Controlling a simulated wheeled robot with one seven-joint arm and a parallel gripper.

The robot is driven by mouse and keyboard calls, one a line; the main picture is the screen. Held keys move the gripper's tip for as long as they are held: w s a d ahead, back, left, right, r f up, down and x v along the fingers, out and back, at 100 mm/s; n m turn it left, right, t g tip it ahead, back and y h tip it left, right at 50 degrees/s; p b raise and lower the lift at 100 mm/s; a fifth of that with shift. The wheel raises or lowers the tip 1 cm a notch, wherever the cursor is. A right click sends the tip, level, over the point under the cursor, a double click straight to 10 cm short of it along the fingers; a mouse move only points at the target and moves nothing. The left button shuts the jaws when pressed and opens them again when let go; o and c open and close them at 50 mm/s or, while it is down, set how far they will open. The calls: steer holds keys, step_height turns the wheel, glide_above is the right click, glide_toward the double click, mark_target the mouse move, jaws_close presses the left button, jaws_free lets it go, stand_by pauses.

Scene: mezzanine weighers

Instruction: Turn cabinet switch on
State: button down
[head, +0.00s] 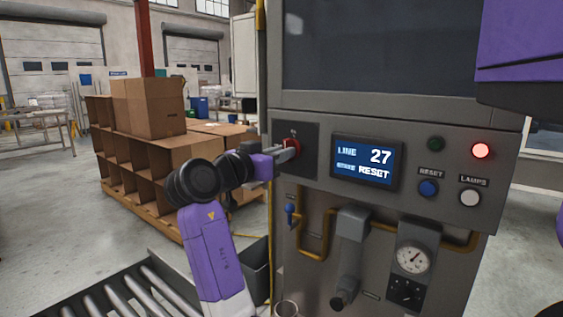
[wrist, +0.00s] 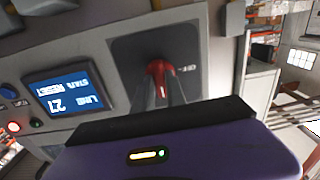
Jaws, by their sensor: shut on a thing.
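The cabinet (head: 310,119) stands in front of me with a grey control panel. Its red switch (head: 291,144) sits on a dark plate at the panel's left end. My gripper (head: 285,153) reaches it from the left and is shut on the red switch. The wrist view shows the red switch (wrist: 159,70) between my two dark fingers (wrist: 161,88). An "OFF" marking shows on the dark plate beside the switch in the wrist view; the fingers hide part of the switch, and I cannot tell its exact angle.
Right of the switch is a display (head: 366,162) reading LINE 27 and RESET. A lit red lamp (head: 481,150), a dark green lamp (head: 436,144), a blue button (head: 428,188) and a white button (head: 469,197) are further right. Cartons (head: 148,107) stand behind my arm; rollers (head: 140,290) lie below.

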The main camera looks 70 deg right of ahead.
stand_by(0.4)
steer(key=c, duration=1.4)
jaws_free()
steer(key=shift+o, duration=0.2)
steer(key=shift+a, duration=0.1)
steer(key=v, duration=0.7)
steer(key=shift+a, duration=0.35)
steer(key=shift+w, duration=0.1)
